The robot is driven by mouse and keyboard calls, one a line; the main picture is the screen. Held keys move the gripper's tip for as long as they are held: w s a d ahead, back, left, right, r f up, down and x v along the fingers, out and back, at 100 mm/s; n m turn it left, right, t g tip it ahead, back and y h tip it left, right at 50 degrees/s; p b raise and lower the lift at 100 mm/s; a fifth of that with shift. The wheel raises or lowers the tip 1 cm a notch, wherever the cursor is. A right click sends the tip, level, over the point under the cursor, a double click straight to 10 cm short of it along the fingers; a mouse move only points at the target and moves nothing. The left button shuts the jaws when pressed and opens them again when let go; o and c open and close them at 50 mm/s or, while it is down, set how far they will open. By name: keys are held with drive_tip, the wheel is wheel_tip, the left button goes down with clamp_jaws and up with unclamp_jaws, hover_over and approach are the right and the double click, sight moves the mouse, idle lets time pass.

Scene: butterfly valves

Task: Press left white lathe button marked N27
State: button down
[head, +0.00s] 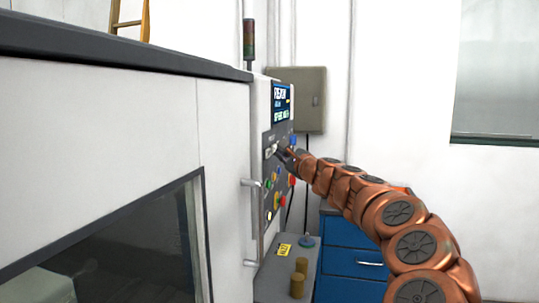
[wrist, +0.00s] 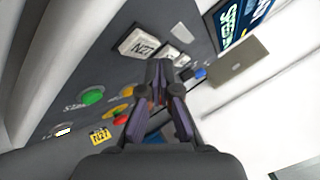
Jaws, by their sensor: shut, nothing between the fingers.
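The left white button marked N27 (wrist: 137,43) is on the grey lathe control panel (wrist: 85,62), large and tilted in the wrist view. A second white button (wrist: 168,52) sits just right of it, partly hidden by my gripper. My gripper (wrist: 159,68) is shut and empty, its tips over the panel below and right of the N27 button. Whether the tips touch the panel cannot be told. In the head view my gripper (head: 284,153) reaches the panel from the right, beside the white buttons (head: 271,150).
A green button (wrist: 93,96), yellow and red buttons and a blue button (wrist: 200,73) lie nearby. A lit screen (head: 282,103) is above. A door handle (head: 253,222) stands out left of the panel. A blue cabinet (head: 350,262) stands below my arm.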

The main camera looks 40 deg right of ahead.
drive_tip(key=shift+w+a, duration=0.1)
drive_tip(key=shift+w, duration=0.05)
drive_tip(key=shift+w+a, duration=0.15)
drive_tip(key=shift+w, duration=0.05)
drive_tip(key=shift+w+a, duration=0.25)
drive_tip(key=shift+w, duration=0.15)
idle(1.2)
drive_tip(key=shift+s, duration=0.1)
drive_tip(key=shift+s+d+p, duration=0.3)
drive_tip(key=shift+s+d, duration=0.2)
drive_tip(key=shift+s, duration=0.15)
drive_tip(key=s+d, duration=0.1)
drive_tip(key=s, duration=0.1)
drive_tip(key=s+d+p, duration=0.1)
drive_tip(key=s, duration=0.1)
drive_tip(key=shift+d, duration=0.4)
